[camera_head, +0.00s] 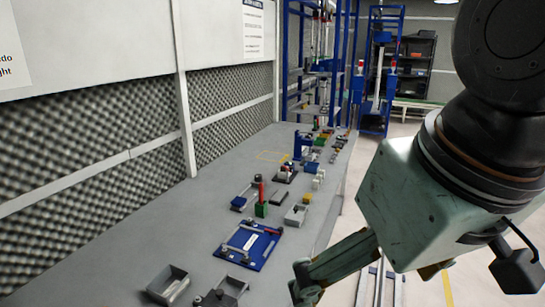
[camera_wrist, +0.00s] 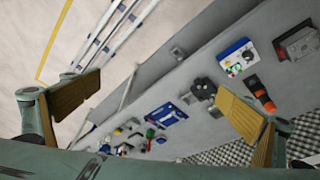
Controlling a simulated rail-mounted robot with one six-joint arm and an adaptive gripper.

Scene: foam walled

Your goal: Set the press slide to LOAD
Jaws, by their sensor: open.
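I cannot make out a press slide or a LOAD mark for certain; the fixtures are small in both views. A blue plate with grey rails and a white label (camera_head: 248,246) lies on the bench in the head view. A blue plate with pale parts (camera_wrist: 166,115) shows in the wrist view. A blue upright fixture (camera_head: 299,145) stands farther along the bench and could be a press. My gripper (camera_wrist: 157,88) is open and empty, its tan-padded fingers wide apart, held above and off the bench. In the head view my arm fills the right side.
The grey bench (camera_head: 120,235) runs along a foam-covered wall (camera_head: 85,150). Nearby are a grey open box (camera_head: 168,284), a green block with a red top (camera_head: 261,203) and a grey tray (camera_head: 296,214). An orange-handled tool (camera_wrist: 257,90) lies near the right finger. Blue racks (camera_head: 383,75) stand behind.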

